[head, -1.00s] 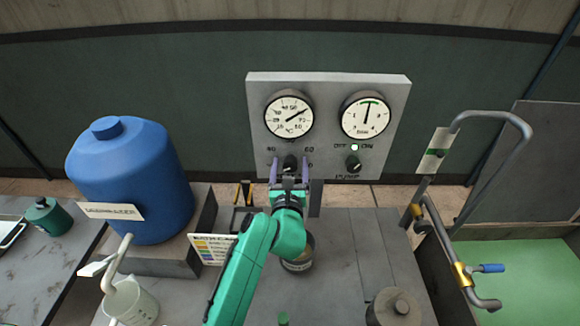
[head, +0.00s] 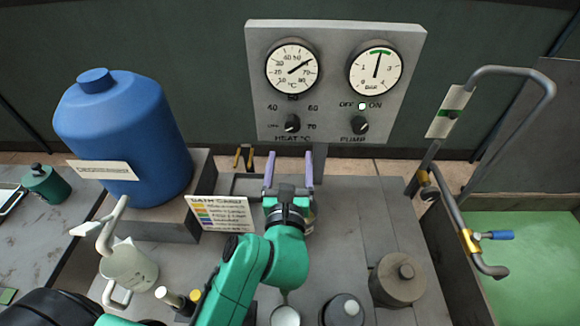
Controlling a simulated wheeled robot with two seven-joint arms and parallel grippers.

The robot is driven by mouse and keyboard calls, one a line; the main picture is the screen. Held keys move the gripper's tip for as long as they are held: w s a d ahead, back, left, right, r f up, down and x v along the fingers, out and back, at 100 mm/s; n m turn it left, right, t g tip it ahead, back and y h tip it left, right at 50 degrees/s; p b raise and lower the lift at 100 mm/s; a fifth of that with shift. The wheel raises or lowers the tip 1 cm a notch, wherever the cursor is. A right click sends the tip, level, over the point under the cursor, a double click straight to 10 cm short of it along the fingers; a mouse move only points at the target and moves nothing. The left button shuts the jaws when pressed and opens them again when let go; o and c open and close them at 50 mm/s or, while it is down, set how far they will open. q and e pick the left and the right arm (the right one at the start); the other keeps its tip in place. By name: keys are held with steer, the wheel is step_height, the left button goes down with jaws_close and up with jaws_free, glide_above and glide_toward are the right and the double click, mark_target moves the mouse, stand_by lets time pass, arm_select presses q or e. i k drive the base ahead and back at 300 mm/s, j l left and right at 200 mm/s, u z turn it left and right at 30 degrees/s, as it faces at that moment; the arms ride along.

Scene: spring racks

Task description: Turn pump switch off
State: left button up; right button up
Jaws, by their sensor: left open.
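The pump switch (head: 360,125) is a dark round knob at the lower right of the grey control panel (head: 330,30), labelled PUMP below and OFF and ON above. A small white light (head: 362,106) shows between OFF and ON. The knob's pointer is too small to read surely. My left gripper (head: 289,170) is open and empty, its two purple fingers pointing up below the panel. It is lower than the pump switch and to its left, apart from it. The heat knob (head: 292,124) sits above the gripper. My right gripper is not in view.
A temperature gauge (head: 292,67) and a pressure gauge (head: 375,70) are on the panel. A blue barrel (head: 125,140) stands left, a bent metal pipe (head: 500,72) right. A label card (head: 222,215), a white jug (head: 128,268) and lidded pots (head: 398,280) stand on the bench.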

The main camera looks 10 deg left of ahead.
mark_target(360, 125)
steer(key=k+l, duration=0.15)
steer(key=k, duration=0.35)
steer(key=k+l, duration=0.1)
steer(key=k, duration=0.4)
steer(key=k+l, duration=0.15)
steer(key=k, duration=0.35)
